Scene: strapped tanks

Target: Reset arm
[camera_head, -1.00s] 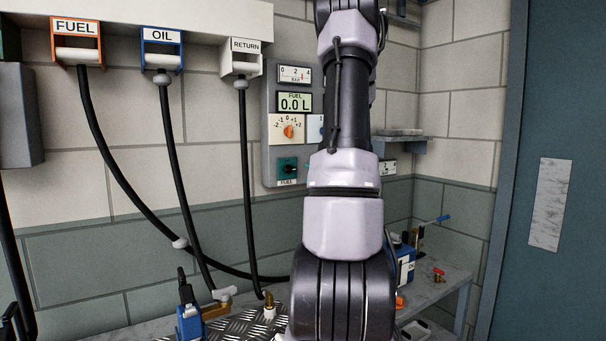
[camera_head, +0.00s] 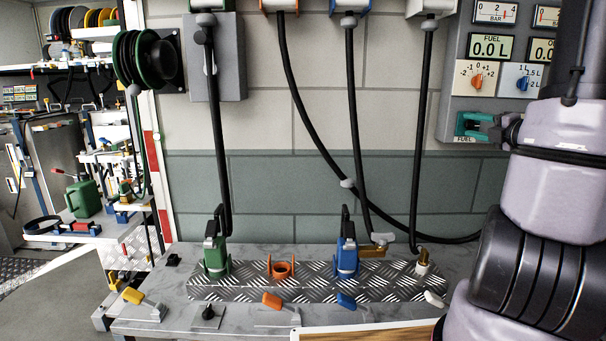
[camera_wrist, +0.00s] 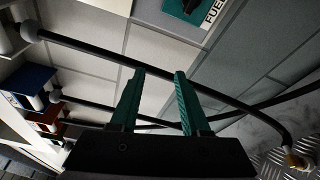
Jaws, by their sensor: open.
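My arm stands at the right of the head view, its upper part running out of the top. My gripper shows in the wrist view (camera_wrist: 155,105) with two green fingers standing apart and nothing between them. The black hoses pass behind the fingers, and I cannot tell how far off they are.
A workbench (camera_head: 150,325) holds a tread plate (camera_head: 310,290) with a green valve (camera_head: 216,257), a blue valve (camera_head: 347,258), an orange ring (camera_head: 282,269) and a brass fitting (camera_head: 423,262). Black hoses (camera_head: 355,130) hang along the wall. A hose reel (camera_head: 140,58) and shelves stand left.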

